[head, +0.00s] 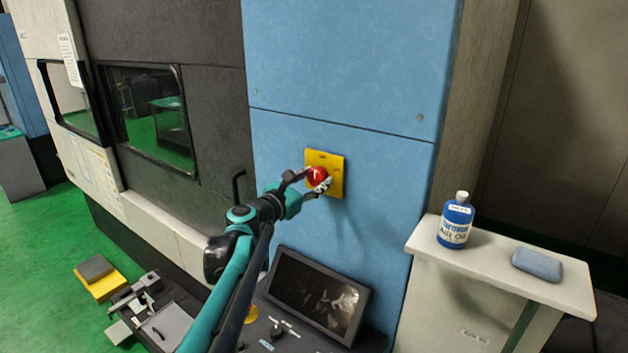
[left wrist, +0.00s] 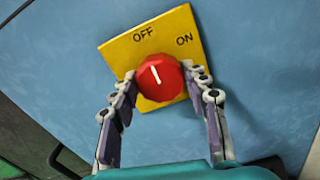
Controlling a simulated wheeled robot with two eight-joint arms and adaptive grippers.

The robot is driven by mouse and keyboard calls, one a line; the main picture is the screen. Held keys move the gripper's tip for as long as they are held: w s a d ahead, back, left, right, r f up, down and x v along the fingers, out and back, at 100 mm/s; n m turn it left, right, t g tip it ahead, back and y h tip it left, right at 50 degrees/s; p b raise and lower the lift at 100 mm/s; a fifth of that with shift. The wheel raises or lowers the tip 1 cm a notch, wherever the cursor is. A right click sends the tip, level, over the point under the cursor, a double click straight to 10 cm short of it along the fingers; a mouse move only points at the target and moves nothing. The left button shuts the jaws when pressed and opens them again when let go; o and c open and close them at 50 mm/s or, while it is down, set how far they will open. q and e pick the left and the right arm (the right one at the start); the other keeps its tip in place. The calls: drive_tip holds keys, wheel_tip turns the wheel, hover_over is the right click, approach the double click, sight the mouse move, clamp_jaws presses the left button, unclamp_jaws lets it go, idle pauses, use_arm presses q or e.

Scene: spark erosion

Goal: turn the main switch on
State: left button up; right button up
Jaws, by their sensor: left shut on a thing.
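The main switch is a red knob (head: 317,176) on a yellow plate (head: 337,163) on the blue cabinet panel. In the left wrist view the red knob (left wrist: 160,77) carries a white pointer line. The yellow plate (left wrist: 118,50) is marked OFF and ON. The line points up toward the OFF label, leaning slightly left in that view. My left gripper (head: 309,180) is shut on the red knob, one finger on each side. Its fingers (left wrist: 160,88) also show in the left wrist view. My right gripper is not in view.
A tilted dark screen (head: 318,295) stands below the switch. At the right, a white cabinet (head: 505,262) holds a blue bottle (head: 456,221) and a blue-grey block (head: 537,264). A machine with a window (head: 150,112) is at the left. Green floor lies at lower left.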

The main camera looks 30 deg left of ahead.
use_arm(q)
drive_tip(key=m, duration=0.9)
drive_tip(key=shift+b, duration=0.3)
drive_tip(key=m, duration=0.4)
drive_tip(key=shift+d+f, duration=0.1)
drive_tip(key=shift+m, duration=2.2)
drive_tip(key=o, duration=1.2)
drive_tip(key=shift+c, duration=0.2)
drive_tip(key=s, duration=1.2)
drive_tip(key=shift+a, duration=0.45)
drive_tip(key=shift+f, duration=0.1)
